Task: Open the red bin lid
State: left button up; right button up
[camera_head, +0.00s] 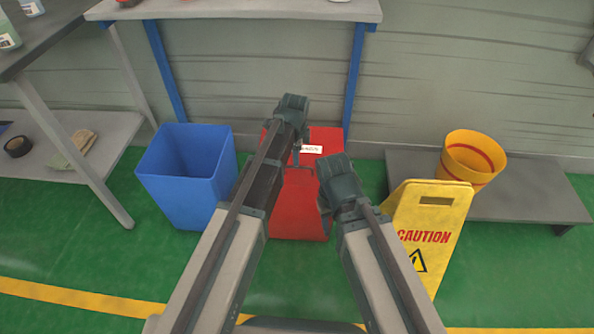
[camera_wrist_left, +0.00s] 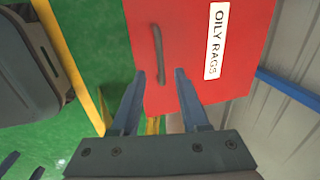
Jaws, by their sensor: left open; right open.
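The red bin (camera_head: 299,212) stands on the floor in the middle of the head view, partly hidden by my arms. Its red lid (camera_wrist_left: 205,15) fills the upper middle of the left wrist view, with a white "OILY RAGS" label (camera_wrist_left: 215,45) and a dark bar handle (camera_wrist_left: 158,52). The lid looks closed. My left gripper (camera_head: 297,152) is over the lid; in the wrist view its open fingers (camera_wrist_left: 160,76) point at the handle's lower end, with nothing between them. Whether they touch it I cannot tell. My right gripper (camera_head: 324,205) is open at the bin's right side.
A blue open bin (camera_head: 180,198) stands close on the left. A yellow caution sign (camera_head: 428,222) stands on the right, with a yellow bucket (camera_head: 470,158) on a low grey platform (camera_head: 530,190) behind it. A workbench (camera_head: 250,10) is behind the bin. Green floor shows in front.

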aim_at(297, 168)
pick_arm(q)
jog(key=f+b, duration=0.2)
jog(key=f, duration=0.1)
jog(key=w+f+b, duration=0.1)
jog(key=f+b, duration=0.2)
jog(key=shift+w, duration=0.1)
grip_shut()
dwell(1.3)
